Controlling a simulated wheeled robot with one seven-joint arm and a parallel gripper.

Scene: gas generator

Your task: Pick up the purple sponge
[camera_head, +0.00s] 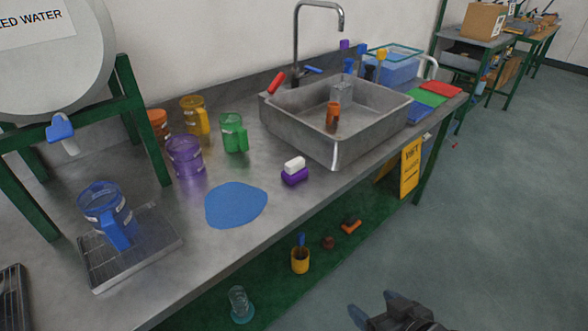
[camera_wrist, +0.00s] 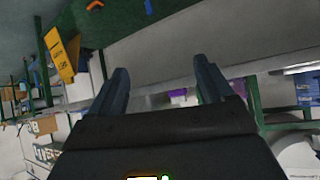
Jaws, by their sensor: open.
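The purple sponge (camera_head: 294,176) has a white block on top of it and lies on the steel counter, just in front of the sink and right of a blue mat. In the wrist view a small purple patch (camera_wrist: 178,93) shows between the fingers, but I cannot tell whether it is the sponge. My gripper (camera_head: 375,306) is at the bottom of the head view, in front of the counter and well apart from the sponge. In the wrist view my gripper (camera_wrist: 163,80) has its two fingers spread, with nothing held between them.
The sink (camera_head: 345,140) with its tap stands behind the sponge. Purple (camera_head: 184,157), green (camera_head: 233,133) and blue (camera_head: 106,207) jugs stand on the counter to the left. Open floor lies right of the counter.

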